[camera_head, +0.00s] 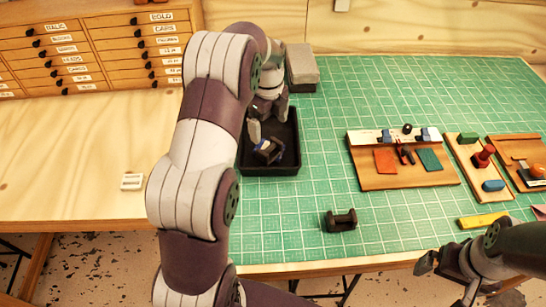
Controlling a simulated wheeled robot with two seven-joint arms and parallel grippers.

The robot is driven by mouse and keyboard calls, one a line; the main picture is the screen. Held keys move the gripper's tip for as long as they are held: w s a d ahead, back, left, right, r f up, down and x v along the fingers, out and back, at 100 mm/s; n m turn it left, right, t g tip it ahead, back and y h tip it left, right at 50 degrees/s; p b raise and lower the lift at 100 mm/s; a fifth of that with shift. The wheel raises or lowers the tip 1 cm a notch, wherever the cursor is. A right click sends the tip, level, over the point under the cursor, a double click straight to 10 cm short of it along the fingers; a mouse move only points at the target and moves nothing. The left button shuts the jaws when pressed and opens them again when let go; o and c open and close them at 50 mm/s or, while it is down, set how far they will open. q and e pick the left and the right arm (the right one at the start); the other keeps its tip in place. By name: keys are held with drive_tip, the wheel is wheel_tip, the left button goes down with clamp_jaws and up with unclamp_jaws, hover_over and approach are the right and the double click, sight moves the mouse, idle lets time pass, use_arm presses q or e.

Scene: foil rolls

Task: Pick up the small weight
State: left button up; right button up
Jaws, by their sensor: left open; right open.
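My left arm reaches across the table to a black tray (290,171). My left gripper (268,122) is open over the tray, its fingers pointing down into it. A small dark object with a pale part (268,152) lies in the tray just below and in front of the fingers. It may be the small weight, but it is too small to tell. I cannot see whether a finger touches it; no grip on it shows. My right gripper (446,279) is open and empty at the lower right, by the table's front edge.
A black cradle (341,221) stands on the green mat (320,115). A wooden board (400,180) with foil pieces and other boards with coloured blocks (493,185) lie to the right. A grey box (301,66) stands behind the tray. Drawers (110,45) fill the back left.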

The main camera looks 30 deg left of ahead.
sight(269, 147)
use_arm(q)
wheel_tip(269, 147, down, 4)
drive_tip(key=shift+d+r, duration=0.1)
drive_tip(key=shift+r, duration=0.15)
drive_tip(key=f, duration=0.1)
drive_tip(key=f+p, duration=0.1)
drive_tip(key=f, duration=0.1)
drive_tip(key=f+p, duration=0.1)
drive_tip(key=shift+s+f, duration=0.35)
drive_tip(key=shift+f, duration=0.05)
drive_tip(key=shift+w+f, duration=0.1)
drive_tip(key=shift+f, duration=0.35)
drive_tip(key=shift+r, duration=0.1)
drive_tip(key=c, duration=1.4)
use_arm(e)
drive_tip(key=shift+w+r, duration=0.1)
drive_tip(key=shift+r, duration=0.1)
